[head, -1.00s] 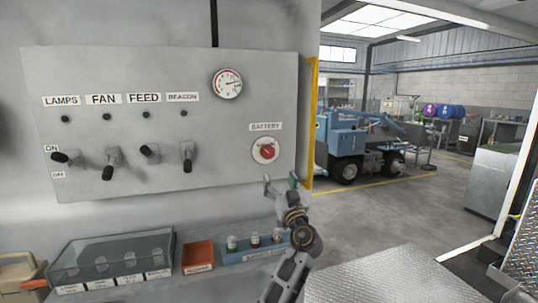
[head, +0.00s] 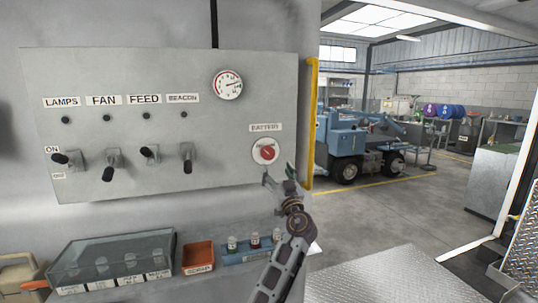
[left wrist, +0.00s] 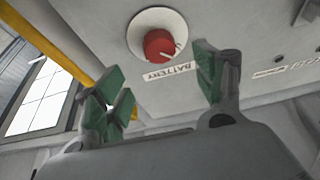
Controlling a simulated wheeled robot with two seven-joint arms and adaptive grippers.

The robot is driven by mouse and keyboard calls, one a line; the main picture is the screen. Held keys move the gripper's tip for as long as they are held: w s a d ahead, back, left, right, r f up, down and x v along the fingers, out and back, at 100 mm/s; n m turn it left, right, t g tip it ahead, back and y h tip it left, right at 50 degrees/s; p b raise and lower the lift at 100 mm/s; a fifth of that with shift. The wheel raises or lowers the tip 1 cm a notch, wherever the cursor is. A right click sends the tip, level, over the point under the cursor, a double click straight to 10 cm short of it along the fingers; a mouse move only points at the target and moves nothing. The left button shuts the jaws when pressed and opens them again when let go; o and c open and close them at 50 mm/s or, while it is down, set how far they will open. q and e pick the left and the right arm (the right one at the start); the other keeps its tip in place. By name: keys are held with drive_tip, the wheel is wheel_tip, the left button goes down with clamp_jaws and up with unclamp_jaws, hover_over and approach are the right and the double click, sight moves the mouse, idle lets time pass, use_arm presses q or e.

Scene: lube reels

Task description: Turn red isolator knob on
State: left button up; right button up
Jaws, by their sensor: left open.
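The red isolator knob (head: 267,153) sits on a round white plate under the BATTERY label (head: 265,127), at the lower right of the grey panel (head: 110,75). In the left wrist view the red knob (left wrist: 160,45) shows above and between my open fingers, with clear space around it. My left gripper (head: 278,172) is open and empty, just below the knob and apart from it. Its green-padded fingers (left wrist: 160,88) point up towards the panel in the left wrist view. My right gripper is not in view.
Several black toggle levers (head: 112,158) and a round gauge (head: 228,84) are on the panel. Below are a clear-lidded box (head: 112,258), an orange bin (head: 198,257) and a blue tray (head: 235,258). A yellow post (head: 311,125) stands right of the panel.

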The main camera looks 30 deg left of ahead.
sight(269, 154)
use_arm(q)
drive_tip(key=p+x, duration=0.1)
drive_tip(key=x, duration=0.7)
drive_tip(key=shift+r, duration=0.15)
drive_tip(key=shift+x, duration=1)
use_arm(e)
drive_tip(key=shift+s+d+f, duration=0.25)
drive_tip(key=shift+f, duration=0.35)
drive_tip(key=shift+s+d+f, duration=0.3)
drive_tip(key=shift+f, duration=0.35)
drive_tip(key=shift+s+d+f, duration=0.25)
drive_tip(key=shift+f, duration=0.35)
use_arm(q)
drive_tip(key=c, duration=1)
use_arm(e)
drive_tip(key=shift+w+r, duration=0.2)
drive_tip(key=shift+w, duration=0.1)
